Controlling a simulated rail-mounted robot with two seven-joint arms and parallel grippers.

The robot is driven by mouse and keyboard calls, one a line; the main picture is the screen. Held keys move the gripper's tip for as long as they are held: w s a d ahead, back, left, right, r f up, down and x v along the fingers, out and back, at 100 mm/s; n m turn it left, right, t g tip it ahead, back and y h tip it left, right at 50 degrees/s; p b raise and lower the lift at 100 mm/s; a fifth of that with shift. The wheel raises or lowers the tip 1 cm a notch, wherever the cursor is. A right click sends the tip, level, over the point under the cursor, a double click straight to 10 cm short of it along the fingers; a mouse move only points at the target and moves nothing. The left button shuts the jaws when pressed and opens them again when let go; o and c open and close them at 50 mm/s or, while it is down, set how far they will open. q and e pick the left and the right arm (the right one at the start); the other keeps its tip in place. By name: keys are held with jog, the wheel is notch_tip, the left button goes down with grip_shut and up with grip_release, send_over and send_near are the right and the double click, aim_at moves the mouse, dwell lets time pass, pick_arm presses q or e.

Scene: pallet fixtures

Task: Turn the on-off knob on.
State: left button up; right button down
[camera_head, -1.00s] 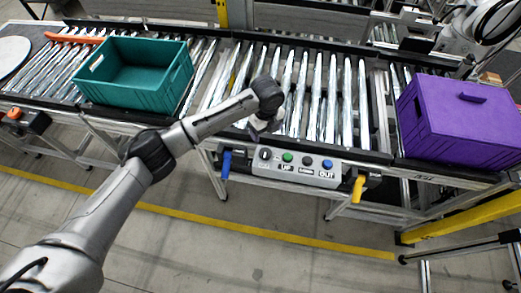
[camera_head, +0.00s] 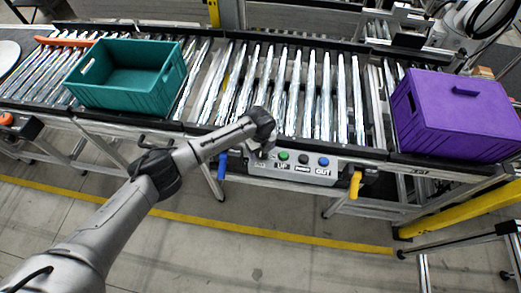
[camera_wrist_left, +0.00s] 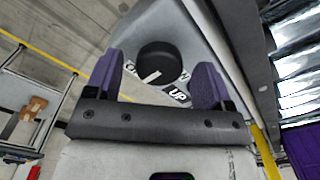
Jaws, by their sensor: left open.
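The on-off knob (camera_wrist_left: 157,58) is a round black knob on the grey control panel (camera_head: 336,174). Its white mark points to the lower left in the left wrist view, towards a partly covered label. My left gripper (camera_wrist_left: 156,80) is open, with one purple finger on each side of the knob and visible gaps between. In the head view my left gripper (camera_head: 262,152) is at the panel's left end and hides the knob. My right gripper is not in view.
Green (camera_head: 284,156), black (camera_head: 303,159) and blue (camera_head: 323,162) buttons sit right of the knob. A teal crate (camera_head: 127,100) and a purple box (camera_head: 455,125) stand on the roller conveyor.

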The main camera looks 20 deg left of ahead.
pick_arm(q)
jog(key=shift+f, duration=0.7)
jog(key=shift+c, duration=0.3)
jog(key=shift+c, duration=0.8)
jog(key=c, duration=0.7)
